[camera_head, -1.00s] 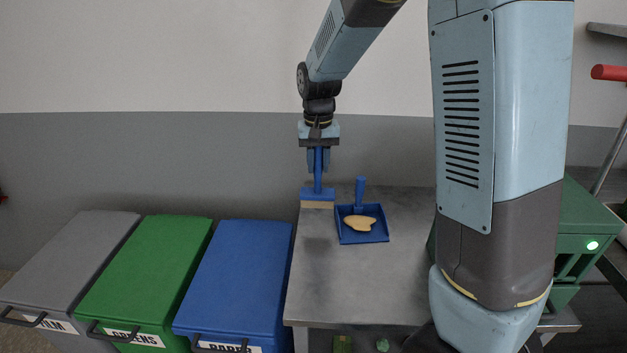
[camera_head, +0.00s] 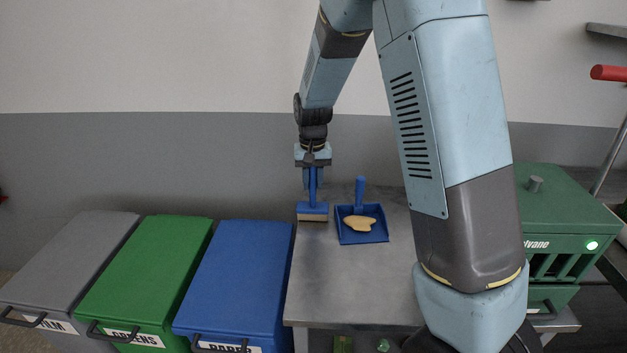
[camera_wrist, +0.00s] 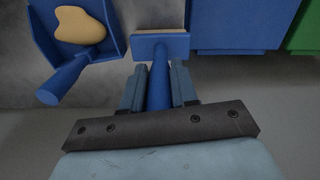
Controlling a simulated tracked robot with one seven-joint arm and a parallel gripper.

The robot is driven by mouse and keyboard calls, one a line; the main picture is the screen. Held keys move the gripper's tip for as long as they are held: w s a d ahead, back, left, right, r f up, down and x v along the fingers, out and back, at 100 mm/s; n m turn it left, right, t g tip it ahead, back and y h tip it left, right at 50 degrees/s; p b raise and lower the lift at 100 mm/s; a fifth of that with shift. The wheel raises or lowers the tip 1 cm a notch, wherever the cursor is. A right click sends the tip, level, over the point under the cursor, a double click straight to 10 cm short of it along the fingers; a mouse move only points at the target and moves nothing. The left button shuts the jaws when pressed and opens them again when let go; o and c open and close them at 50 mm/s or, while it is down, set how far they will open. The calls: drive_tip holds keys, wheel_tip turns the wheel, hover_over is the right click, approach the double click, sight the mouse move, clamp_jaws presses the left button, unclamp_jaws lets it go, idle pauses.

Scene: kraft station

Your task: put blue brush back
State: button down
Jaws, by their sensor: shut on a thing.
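The blue brush (camera_head: 312,208) has a blue handle, a blue head and pale bristles. My gripper (camera_head: 313,178) is shut on its upright handle, bristles down, at the back left of the metal table (camera_head: 330,290). I cannot tell whether the bristles touch the table. In the wrist view the brush head (camera_wrist: 161,46) shows beyond my gripper (camera_wrist: 158,85), with a finger on each side of the handle. A blue dustpan (camera_head: 347,236) lies just right of the brush, with a tan patch (camera_head: 360,223) in it. It also shows in the wrist view (camera_wrist: 112,52).
Grey (camera_head: 85,250), green (camera_head: 150,265) and blue (camera_head: 240,270) lidded bins stand left of the table. A green machine (camera_head: 560,215) stands at the right. A grey wall is close behind. The table front is bare.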

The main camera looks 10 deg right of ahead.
drive_tip(key=shift+f, duration=0.1)
drive_tip(key=c, duration=0.9)
unclamp_jaws()
drive_tip(key=shift+o, duration=0.2)
wheel_tip(320, 180, up, 12)
drive_tip(key=shift+r, duration=0.1)
drive_tip(key=shift+s+d+r, duration=0.15)
drive_tip(key=shift+r, duration=0.1)
drive_tip(key=s+d+r+t, duration=0.2)
drive_tip(key=s+d+r, duration=0.1)
drive_tip(key=s, duration=0.6)
drive_tip(key=s+d+r+t, duration=0.1)
drive_tip(key=s+d+r, duration=0.3)
drive_tip(key=s, duration=0.6)
drive_tip(key=s+d+r+t, duration=0.2)
drive_tip(key=s+d+r, duration=0.1)
drive_tip(key=s+d, duration=0.4)
drive_tip(key=s, duration=0.3)
drive_tip(key=shift+r+t, duration=0.3)
drive_tip(key=shift+r, duration=0.1)
